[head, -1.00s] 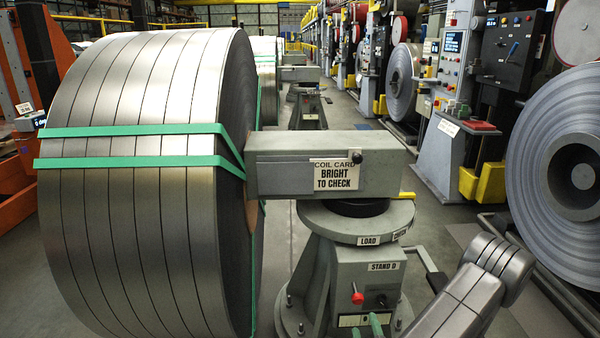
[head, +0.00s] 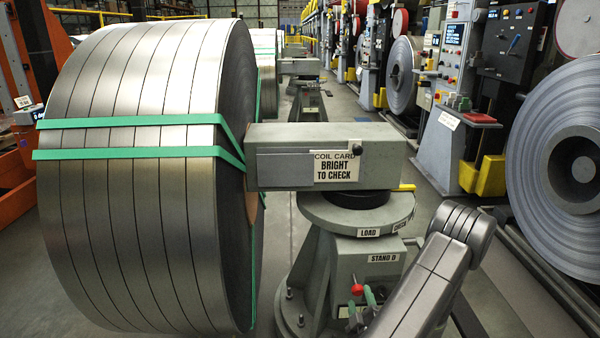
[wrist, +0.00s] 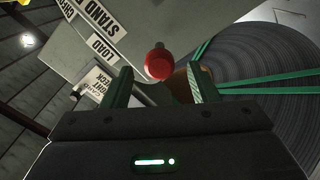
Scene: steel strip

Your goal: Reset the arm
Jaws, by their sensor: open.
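A grey stand (head: 337,268) labelled STAND D carries a round turntable (head: 325,213) with a LOAD label. A boxy grey arm (head: 385,150) lies across its top, with a coil card (head: 336,172) reading BRIGHT TO CHECK. Its left end meets the strapped steel coil (head: 140,250). A red knob (head: 357,289) sits on the stand's front; it also shows in the wrist view (wrist: 158,63). My gripper (head: 361,304), with green fingers, is open and empty in front of the stand, close to the knob. In the wrist view the knob appears between the fingertips; contact cannot be told.
Green straps (head: 140,153) bind the coil at left. A second coil (head: 550,210) stands at right. A control cabinet (head: 445,120) and yellow bins (head: 488,178) line the right side. Bare floor (head: 425,215) lies between stand and cabinet. An orange frame (head: 14,60) is at far left.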

